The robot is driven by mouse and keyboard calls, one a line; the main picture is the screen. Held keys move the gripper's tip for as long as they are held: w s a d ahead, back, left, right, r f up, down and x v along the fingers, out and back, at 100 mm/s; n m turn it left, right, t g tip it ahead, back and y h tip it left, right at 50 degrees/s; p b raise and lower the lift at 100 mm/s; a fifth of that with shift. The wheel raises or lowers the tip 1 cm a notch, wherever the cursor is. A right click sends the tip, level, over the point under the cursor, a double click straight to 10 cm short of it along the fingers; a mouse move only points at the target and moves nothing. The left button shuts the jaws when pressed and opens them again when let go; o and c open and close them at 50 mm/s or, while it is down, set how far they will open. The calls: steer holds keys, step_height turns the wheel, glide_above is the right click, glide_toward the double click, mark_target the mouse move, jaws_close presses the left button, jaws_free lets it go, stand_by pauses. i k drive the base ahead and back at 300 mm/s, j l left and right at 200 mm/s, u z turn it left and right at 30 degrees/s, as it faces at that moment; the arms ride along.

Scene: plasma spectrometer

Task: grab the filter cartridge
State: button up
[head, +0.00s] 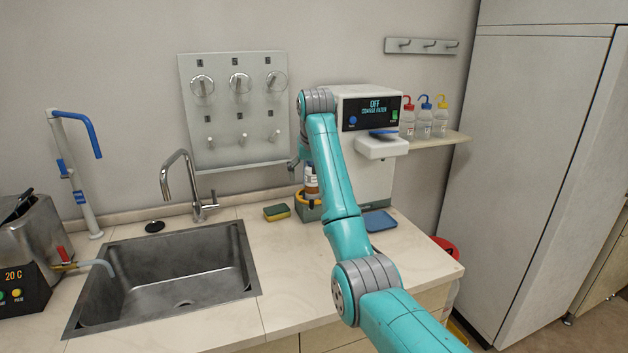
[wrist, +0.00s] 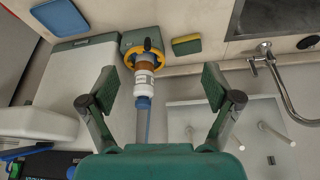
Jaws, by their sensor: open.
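The filter cartridge appears to be the white and brown cylinder (wrist: 144,84) with a blue lower end in the wrist view. It is by a yellow ring-shaped part (wrist: 130,57) and lies between my fingers in the picture, nearer the left one. In the head view it shows partly beside my arm (head: 311,180). My gripper (wrist: 158,86) is open, with a clear gap on both sides of the cylinder and no visible contact. In the head view my gripper is mostly hidden behind my arm.
A white machine (head: 370,165) reading "OFF" and "CHANGE FILTER" stands behind my arm. A sponge (head: 277,212) and a blue tray (head: 379,221) lie on the counter. The sink (head: 170,272) and tap (head: 178,180) are left. A valve panel (head: 235,110) hangs on the wall.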

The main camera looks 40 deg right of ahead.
mark_target(311, 187)
steer(key=i+l, duration=0.7)
